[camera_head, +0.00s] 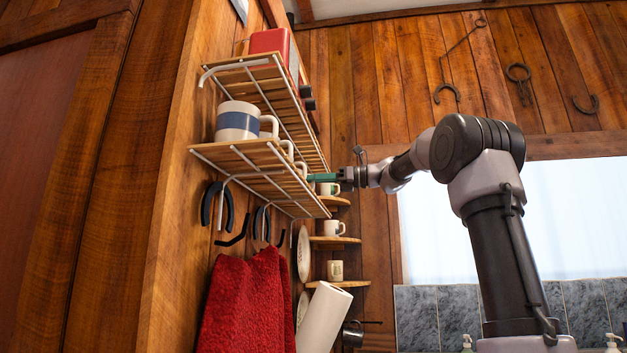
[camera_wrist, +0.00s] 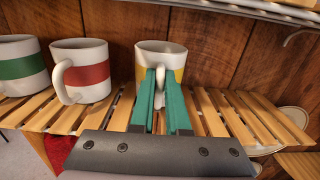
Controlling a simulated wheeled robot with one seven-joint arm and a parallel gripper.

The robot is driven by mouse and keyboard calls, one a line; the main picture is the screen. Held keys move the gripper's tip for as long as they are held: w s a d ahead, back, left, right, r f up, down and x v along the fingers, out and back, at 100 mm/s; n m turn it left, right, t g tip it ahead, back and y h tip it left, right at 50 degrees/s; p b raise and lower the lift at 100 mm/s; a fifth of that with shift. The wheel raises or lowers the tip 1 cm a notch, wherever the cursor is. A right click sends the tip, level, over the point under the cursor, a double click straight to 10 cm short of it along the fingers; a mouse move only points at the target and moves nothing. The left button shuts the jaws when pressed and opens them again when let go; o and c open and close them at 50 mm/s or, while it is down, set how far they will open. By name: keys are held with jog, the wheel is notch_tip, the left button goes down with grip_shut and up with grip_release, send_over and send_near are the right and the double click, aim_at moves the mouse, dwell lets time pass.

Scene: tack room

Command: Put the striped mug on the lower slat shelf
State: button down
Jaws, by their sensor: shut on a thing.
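A white mug with a yellow band (camera_wrist: 178,60) is in the middle of the wrist view, upright at the lower slat shelf (camera_wrist: 232,118). My gripper (camera_wrist: 161,80) is shut on its handle with green fingers from the front. The fingers hide part of the mug and its base, so I cannot tell whether it rests fully on the slats. In the head view my gripper (camera_head: 312,178) reaches the far end of the lower slat shelf (camera_head: 240,150) from the right, and the held mug is not clearly visible there.
A red-banded mug (camera_wrist: 88,72) stands left of the held mug, with a green-banded mug (camera_wrist: 20,66) farther left. A blue-banded mug (camera_head: 237,122) stands at the shelf's near end. The upper slat shelf (camera_head: 240,65) hangs above. Slats right of the held mug are clear.

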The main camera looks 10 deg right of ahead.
jog(key=shift+f, duration=0.15)
jog(key=c, duration=0.9)
grip_release()
